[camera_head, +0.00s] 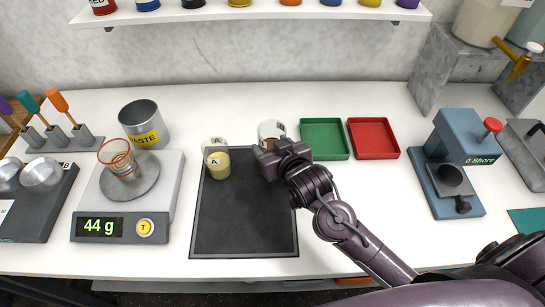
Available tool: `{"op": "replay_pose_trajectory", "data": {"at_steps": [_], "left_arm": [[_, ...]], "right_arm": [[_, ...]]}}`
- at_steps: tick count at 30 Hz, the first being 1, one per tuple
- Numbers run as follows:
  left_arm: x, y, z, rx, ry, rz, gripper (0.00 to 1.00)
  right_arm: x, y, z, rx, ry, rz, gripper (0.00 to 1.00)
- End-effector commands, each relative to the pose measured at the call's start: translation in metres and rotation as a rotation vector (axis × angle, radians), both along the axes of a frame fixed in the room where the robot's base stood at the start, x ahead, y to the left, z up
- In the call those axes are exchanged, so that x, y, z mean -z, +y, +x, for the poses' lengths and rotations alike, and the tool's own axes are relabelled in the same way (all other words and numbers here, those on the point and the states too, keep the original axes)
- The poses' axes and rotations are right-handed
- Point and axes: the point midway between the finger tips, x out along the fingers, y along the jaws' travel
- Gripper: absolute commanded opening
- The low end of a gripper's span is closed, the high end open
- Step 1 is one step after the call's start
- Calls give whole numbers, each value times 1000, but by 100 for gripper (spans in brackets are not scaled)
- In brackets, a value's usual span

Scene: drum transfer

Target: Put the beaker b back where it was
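Beaker b (269,129), a clear beaker with a "B" label and some brownish contents low in it, is at the back right corner of the dark mat (235,225). My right gripper (273,149) is right at its near side, and its wrist hides the beaker's lower part. The fingers are mostly hidden, so I cannot tell whether they are closed on the beaker, or whether it rests on the surface. Beaker A (217,162), with pale yellow contents, stands at the mat's back left. My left gripper is not in view.
A scale (164,192) reading 44 g bears a red-rimmed glass (118,158). A waste can (144,123) stands behind it. Green (324,154) and red (373,154) trays lie right of beaker b. A blue-grey device (466,136) stands farther right. The mat's front is clear.

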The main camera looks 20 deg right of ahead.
Motion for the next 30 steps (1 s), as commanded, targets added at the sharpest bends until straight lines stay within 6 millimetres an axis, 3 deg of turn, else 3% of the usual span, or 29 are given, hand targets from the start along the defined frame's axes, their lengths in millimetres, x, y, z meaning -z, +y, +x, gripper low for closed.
{"op": "replay_pose_trajectory", "data": {"at_steps": [12, 26, 27, 30], "left_arm": [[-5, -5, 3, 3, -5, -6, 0], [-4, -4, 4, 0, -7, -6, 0], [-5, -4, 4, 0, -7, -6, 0], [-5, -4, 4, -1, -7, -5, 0]], "right_arm": [[46, 0, 0, 1, 0, 1, 30], [55, 0, 0, 0, -1, 1, 30], [55, 0, 0, 0, 0, 0, 63], [55, 0, 0, 0, 0, 0, 76]]}}
